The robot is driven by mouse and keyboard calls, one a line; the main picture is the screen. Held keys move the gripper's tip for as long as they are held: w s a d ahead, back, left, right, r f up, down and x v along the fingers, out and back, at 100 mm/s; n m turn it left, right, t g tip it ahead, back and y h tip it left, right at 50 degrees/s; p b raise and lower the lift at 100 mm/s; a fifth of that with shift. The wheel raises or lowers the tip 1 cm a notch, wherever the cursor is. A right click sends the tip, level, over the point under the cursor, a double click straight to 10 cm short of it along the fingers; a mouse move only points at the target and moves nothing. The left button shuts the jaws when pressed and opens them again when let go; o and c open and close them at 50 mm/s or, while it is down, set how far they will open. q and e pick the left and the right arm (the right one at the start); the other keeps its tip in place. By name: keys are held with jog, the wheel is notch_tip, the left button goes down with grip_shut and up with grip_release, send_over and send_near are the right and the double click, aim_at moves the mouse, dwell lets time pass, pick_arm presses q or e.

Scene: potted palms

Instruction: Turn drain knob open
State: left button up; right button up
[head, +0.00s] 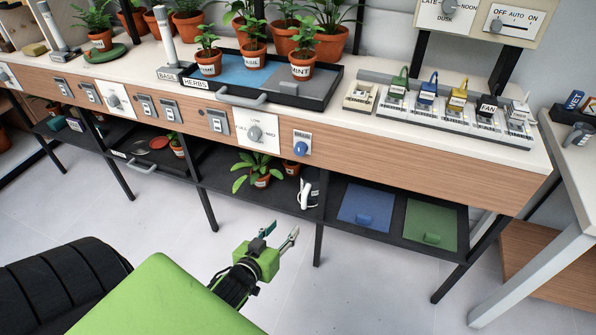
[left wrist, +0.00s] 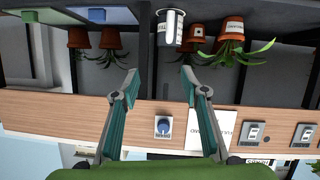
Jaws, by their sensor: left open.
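The drain knob (head: 301,148) is a round blue knob on a small light plate on the wooden front of the bench, right of a large dial. It also shows in the left wrist view (left wrist: 164,127), which looks upside down, between my two fingers. My left gripper (head: 281,231) is open and empty, in front of the bench and lower than the knob in the head view. It is apart from the knob. In the left wrist view its teal-padded fingers (left wrist: 160,72) are spread wide. My right gripper is not in view.
A white dial panel (head: 255,132) and grey switches sit left of the knob. A black herb tray (head: 325,92) stands on the bench above. The floor in front is clear.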

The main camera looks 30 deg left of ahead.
pick_arm(q)
notch_tip(320, 180, up, 15)
jog(key=a+n+t+y+b, duration=0.1)
jog(key=a+t+b, duration=0.1)
jog(key=t+b, duration=0.2)
jog(key=b, duration=0.1)
send_near(298, 152)
jog(key=w, duration=0.3)
jog(key=w+a, duration=0.1)
jog(key=w, duration=0.1)
jog(key=shift+w+f, duration=0.1)
jog(key=shift+w, duration=0.25)
jog(key=shift+w+a, duration=0.15)
jog(key=shift+w, duration=0.9)
jog(key=shift+w+a+b, duration=0.1)
jog(key=shift+w+b, duration=0.2)
jog(key=shift+w, duration=0.2)
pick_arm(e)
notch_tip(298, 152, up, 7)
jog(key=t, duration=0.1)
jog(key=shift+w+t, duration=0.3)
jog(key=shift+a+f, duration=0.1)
pick_arm(q)
jog(key=c, duration=1.1)
